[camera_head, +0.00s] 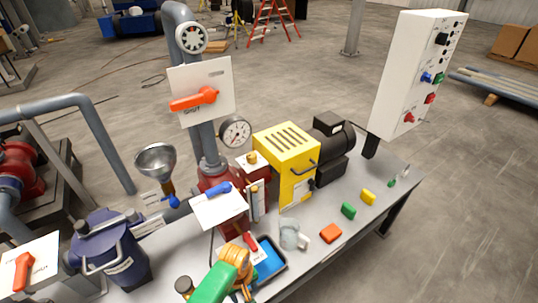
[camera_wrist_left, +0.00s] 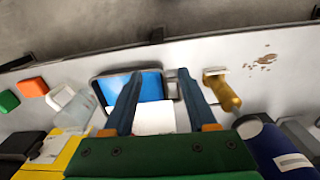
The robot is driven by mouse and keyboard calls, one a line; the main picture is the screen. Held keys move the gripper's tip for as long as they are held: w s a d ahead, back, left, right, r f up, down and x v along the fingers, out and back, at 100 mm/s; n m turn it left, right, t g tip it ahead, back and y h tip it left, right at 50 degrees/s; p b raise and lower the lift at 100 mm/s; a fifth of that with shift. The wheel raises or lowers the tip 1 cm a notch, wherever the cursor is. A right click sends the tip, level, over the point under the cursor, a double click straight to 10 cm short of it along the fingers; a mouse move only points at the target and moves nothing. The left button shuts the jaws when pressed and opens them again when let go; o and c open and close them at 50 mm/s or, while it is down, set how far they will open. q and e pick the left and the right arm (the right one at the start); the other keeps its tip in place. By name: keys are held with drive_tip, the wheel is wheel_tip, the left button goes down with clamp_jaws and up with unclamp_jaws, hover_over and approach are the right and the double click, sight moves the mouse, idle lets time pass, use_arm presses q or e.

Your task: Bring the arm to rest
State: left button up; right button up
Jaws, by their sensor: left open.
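My left gripper (camera_wrist_left: 158,82) is open, with its two dark blue fingers apart and nothing between them. In the head view its green and orange parts (camera_head: 228,270) show at the bottom, above the bench. The wrist view looks down past the fingers at a blue tray (camera_wrist_left: 150,84) with a white card (camera_wrist_left: 154,118) in it. The tray (camera_head: 270,262) is partly hidden by the gripper in the head view. My right gripper is in neither view.
A grey cup (camera_head: 290,236) and an orange block (camera_head: 331,233) stand near the tray. A control box (camera_head: 415,75) rises at right.

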use_arm(q)
drive_tip(key=s+a+f+m+b, duration=0.1)
drive_tip(key=s+a+f, duration=0.3)
drive_tip(key=s, duration=0.5)
drive_tip(key=s+a+f+m+b, duration=0.1)
drive_tip(key=s+a+f+m, duration=0.3)
drive_tip(key=s+f, duration=0.5)
drive_tip(key=s+a+f+m+t+b, duration=0.1)
drive_tip(key=s+a+f+m, duration=0.2)
drive_tip(key=s+f, duration=0.4)
drive_tip(key=shift+s+a+f, duration=0.15)
drive_tip(key=shift+s+a, duration=0.5)
drive_tip(key=shift+s, duration=0.4)
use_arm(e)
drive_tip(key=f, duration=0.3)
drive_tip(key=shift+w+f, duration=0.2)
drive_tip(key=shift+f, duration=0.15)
